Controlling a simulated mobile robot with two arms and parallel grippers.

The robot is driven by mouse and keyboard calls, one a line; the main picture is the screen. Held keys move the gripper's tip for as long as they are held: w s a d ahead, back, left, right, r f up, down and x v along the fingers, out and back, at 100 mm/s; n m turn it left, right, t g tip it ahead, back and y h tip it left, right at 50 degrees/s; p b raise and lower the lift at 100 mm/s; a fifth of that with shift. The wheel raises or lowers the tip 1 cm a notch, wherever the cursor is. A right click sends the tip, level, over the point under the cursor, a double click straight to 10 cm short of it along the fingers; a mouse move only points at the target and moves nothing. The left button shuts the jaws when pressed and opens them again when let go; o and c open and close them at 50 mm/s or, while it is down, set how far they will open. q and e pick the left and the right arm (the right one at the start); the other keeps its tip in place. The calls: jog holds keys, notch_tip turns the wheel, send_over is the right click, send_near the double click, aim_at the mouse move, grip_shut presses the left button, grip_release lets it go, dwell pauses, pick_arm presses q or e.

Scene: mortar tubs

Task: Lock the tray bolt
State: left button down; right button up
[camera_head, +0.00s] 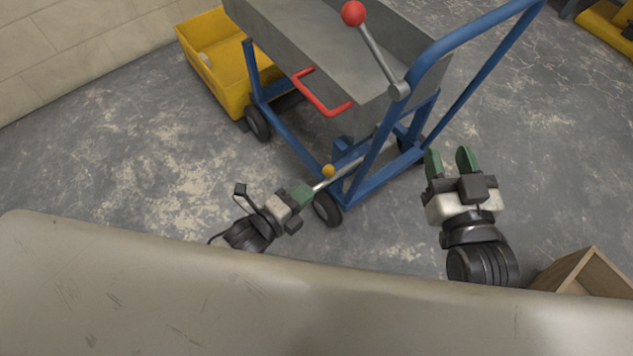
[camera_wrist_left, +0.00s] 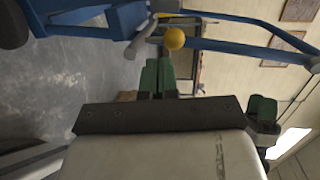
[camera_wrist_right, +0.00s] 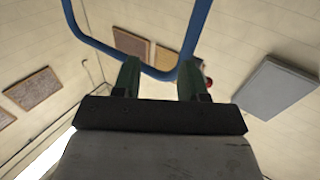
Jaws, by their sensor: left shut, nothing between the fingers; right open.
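The tray bolt is a grey rod (camera_head: 345,168) with a yellow knob (camera_head: 328,170), low on the blue frame of the cart (camera_head: 375,180). The grey tray (camera_head: 300,40) sits on that frame. My left gripper (camera_head: 304,193) is shut and empty, its tips close to the rod's near end, left of and below the knob. Whether they touch the rod I cannot tell. In the left wrist view the yellow knob (camera_wrist_left: 174,39) shows just beyond the shut fingers (camera_wrist_left: 158,75). My right gripper (camera_head: 451,160) is open and empty, right of the cart.
A lever with a red ball (camera_head: 354,13) rises beside the tray, and a red U-shaped handle (camera_head: 322,95) is on the tray's side. A yellow tub (camera_head: 212,65) stands behind at left. A wooden box (camera_head: 585,275) is at lower right. The floor at left is clear.

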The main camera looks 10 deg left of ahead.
aim_at(328, 175)
pick_arm(q)
jog(key=shift+w+d+r+b, duration=0.2)
jog(key=shift+w+d, duration=0.45)
jog(key=shift+w, duration=0.2)
jog(key=shift+w+d+r+b, duration=0.2)
jog(key=shift+w+d, duration=0.4)
jog(key=shift+w, duration=0.2)
pick_arm(e)
jog(key=shift+s+a+r+t+y, duration=0.15)
jog(key=shift+r+t+y, duration=0.15)
jog(key=shift+r+t, duration=0.5)
jog(key=shift+a+r+t+y, duration=0.15)
jog(key=shift+r+t+y, duration=0.15)
jog(key=shift+r+t, duration=0.5)
jog(key=shift+r, duration=0.1)
pick_arm(q)
jog(key=x, duration=0.5)
jog(key=shift+d+r, duration=0.35)
jog(key=shift+d, duration=0.15)
pick_arm(e)
jog(key=shift+f+g, duration=0.65)
jog(key=shift+g, duration=0.15)
pick_arm(q)
jog(key=shift+r, duration=0.1)
